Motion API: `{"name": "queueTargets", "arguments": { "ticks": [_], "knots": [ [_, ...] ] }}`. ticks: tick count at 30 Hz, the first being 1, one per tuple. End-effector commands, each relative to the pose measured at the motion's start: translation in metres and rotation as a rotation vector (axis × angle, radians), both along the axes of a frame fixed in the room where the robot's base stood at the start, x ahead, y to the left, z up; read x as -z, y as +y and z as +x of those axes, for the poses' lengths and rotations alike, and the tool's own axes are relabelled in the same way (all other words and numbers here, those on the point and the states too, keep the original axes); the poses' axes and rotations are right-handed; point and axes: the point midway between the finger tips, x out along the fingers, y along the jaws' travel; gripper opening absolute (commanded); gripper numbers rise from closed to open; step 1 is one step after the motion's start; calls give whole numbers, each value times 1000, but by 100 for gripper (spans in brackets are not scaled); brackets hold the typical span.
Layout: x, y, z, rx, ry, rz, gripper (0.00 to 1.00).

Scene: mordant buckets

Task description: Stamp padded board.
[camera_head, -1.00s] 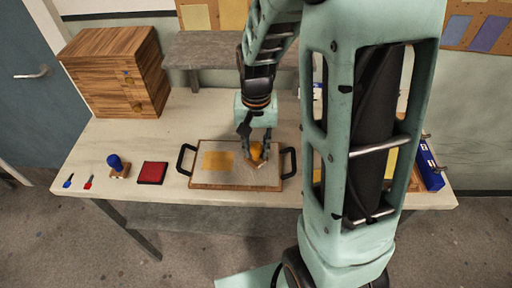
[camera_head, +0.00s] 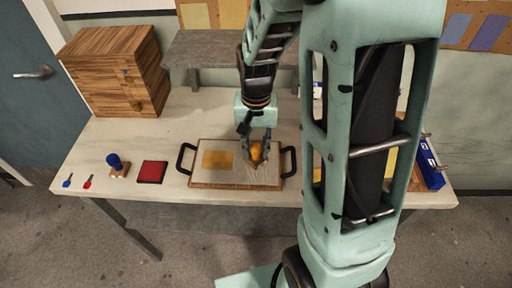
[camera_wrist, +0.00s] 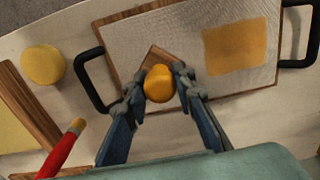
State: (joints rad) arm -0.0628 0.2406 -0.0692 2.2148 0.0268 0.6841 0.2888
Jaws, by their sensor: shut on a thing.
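The padded board (camera_head: 205,179) lies on the table, a wood-edged board with a pale padded top and black handles at both ends. A yellow-orange rectangle (camera_head: 218,160) is on the left part of its top in the head view; it also shows in the wrist view (camera_wrist: 236,46). My gripper (camera_head: 257,150) is shut on a stamp with a rounded orange knob (camera_wrist: 159,84) and a wooden base (camera_wrist: 152,58). The stamp is over the right part of the board. I cannot tell whether its base touches the pad.
A blue-knobbed stamp (camera_head: 114,162), a red pad (camera_head: 152,172) and small blue and red items (camera_head: 87,182) lie to the left. A wooden cabinet (camera_head: 112,75) and grey shelf (camera_head: 205,52) stand behind. A blue box (camera_head: 431,170) is at right. My arm hides part of the table.

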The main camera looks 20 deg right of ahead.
Motion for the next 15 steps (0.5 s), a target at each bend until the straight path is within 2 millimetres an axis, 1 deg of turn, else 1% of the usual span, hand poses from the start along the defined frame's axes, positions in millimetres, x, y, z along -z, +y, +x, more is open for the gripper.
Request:
{"name": "queueTargets", "arguments": {
  "ticks": [8, 11, 15],
  "knots": [
    [1, 0, -1, 0, 3, 0, 8],
    [-4, 0, -1, 0, 3, 0, 8],
    [-16, 0, -1, 0, 2, 0, 8]
  ]
}}
